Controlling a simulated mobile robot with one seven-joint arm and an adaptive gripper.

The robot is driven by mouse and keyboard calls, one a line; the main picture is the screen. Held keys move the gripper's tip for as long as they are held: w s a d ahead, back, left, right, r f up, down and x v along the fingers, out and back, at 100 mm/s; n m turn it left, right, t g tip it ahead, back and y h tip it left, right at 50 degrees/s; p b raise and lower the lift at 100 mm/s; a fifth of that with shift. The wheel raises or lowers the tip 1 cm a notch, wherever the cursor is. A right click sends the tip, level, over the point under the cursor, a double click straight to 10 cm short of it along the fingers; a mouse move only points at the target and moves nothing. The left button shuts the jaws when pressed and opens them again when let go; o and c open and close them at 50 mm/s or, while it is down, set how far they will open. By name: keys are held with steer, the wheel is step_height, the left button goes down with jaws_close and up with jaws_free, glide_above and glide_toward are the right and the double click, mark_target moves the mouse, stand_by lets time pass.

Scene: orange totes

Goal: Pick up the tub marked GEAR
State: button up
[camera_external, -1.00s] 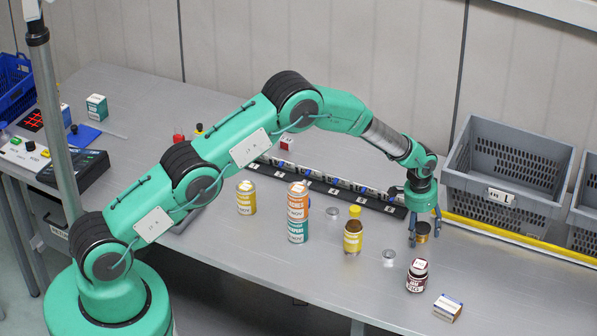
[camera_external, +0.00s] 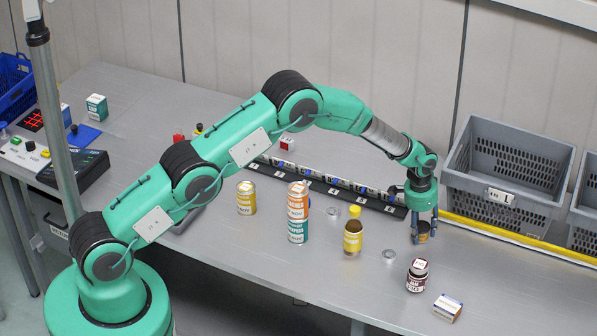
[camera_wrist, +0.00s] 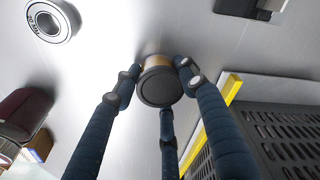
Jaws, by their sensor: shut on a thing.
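A small tub with a dark lid and yellow-gold side (camera_external: 423,231) stands on the grey table in front of the grey crate. It also shows in the wrist view as a dark round lid (camera_wrist: 159,87) with a gold band. No lettering on it is readable, so I cannot tell whether it reads GEAR. My gripper (camera_external: 424,237) points down over it, with its three blue fingers closed around its sides. In the wrist view the fingertips (camera_wrist: 158,78) press against the tub. The tub appears to be at table level.
A dark jar (camera_external: 417,276) and a small box (camera_external: 447,308) stand in front. A yellow-capped bottle (camera_external: 353,237), stacked cans (camera_external: 298,212) and a yellow can (camera_external: 246,198) stand to the left. Metal rings (camera_external: 389,256) lie nearby. A grey crate (camera_external: 497,195) stands behind a yellow strip.

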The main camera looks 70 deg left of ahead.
mark_target(424, 225)
steer(key=shift+r, duration=0.7)
step_height(424, 225, up, 2)
steer(key=shift+w+r, duration=0.1)
steer(key=s+d, duration=0.1)
steer(key=s, duration=0.4)
steer(key=s+d, duration=0.1)
steer(key=s, duration=0.4)
steer(key=s+d+r+b, duration=0.1)
steer(key=s, duration=0.4)
steer(key=shift+s, duration=0.4)
steer(key=shift+r, duration=0.2)
